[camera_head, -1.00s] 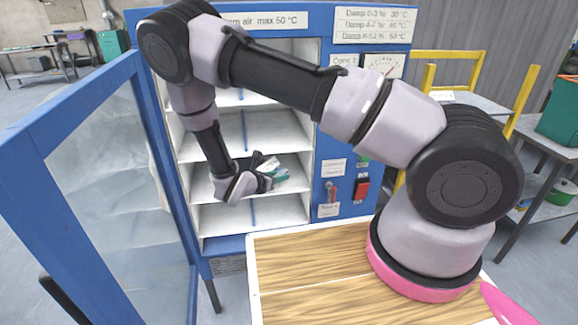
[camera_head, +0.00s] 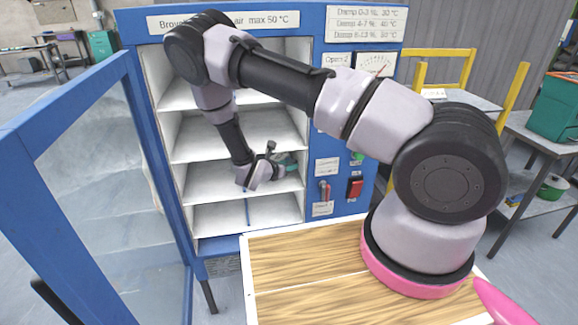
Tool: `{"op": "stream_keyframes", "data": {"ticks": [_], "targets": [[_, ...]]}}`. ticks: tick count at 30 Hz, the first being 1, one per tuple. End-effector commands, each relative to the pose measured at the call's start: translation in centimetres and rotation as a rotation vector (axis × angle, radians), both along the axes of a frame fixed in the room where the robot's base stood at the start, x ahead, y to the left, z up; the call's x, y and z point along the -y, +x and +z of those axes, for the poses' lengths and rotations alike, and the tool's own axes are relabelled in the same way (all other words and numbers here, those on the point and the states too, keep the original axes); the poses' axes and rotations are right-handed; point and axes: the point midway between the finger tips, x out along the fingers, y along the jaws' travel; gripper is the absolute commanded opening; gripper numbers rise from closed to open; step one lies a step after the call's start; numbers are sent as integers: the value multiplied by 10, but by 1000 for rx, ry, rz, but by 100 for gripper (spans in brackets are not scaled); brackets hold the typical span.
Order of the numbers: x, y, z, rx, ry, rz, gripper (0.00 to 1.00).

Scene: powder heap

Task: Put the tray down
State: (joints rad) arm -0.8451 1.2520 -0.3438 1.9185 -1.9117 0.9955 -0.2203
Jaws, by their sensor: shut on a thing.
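My gripper (camera_head: 276,160) is inside the open blue drying cabinet (camera_head: 127,120), over the front of a white shelf (camera_head: 210,182) in its lower half. It is shut on the tray (camera_head: 287,164), of which only a small teal piece shows beside the fingers. The rest of the tray is hidden by the gripper or too small to make out. I cannot tell whether the tray touches the shelf.
The cabinet's glazed door (camera_head: 95,190) stands open at the left. More white shelves (camera_head: 240,132) above and below look empty. A switch panel (camera_head: 340,180) is right of the opening. A wooden worktop (camera_head: 300,265) lies in front. A side table (camera_head: 545,150) stands at the right.

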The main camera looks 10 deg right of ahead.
Motion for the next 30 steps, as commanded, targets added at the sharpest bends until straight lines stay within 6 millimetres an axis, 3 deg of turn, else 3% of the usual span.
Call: {"op": "stream_keyframes", "data": {"ticks": [17,18,20,30], "targets": [[-1,-2,-15,-9,0,3,0],[-1,-3,-17,-14,-1,4,40],[-1,-4,-17,-16,0,5,62],[-1,-4,-13,-17,-1,5,62]]}}
